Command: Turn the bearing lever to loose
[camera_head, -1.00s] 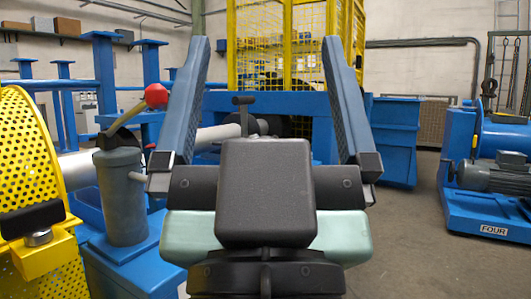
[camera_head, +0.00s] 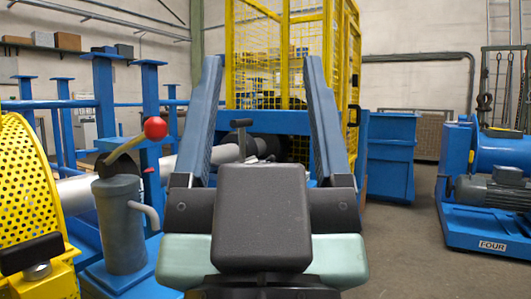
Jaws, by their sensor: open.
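A lever with a red ball knob (camera_head: 155,128) stands at left centre. Its thin arm (camera_head: 128,146) slopes up and right from a dark head on top of a grey cylindrical post (camera_head: 122,225). A bent grey handle (camera_head: 146,212) sticks out from the right side of the post. I cannot tell from the picture which lever position means loose. My gripper (camera_head: 263,62) is open and empty. Its two long blue fingers point up and away, to the right of the red knob and apart from it.
A yellow perforated guard (camera_head: 28,180) is close at the left. Blue posts and rails (camera_head: 107,110) and a grey shaft (camera_head: 75,195) lie behind the lever. A yellow mesh cage (camera_head: 270,50) stands behind my gripper.

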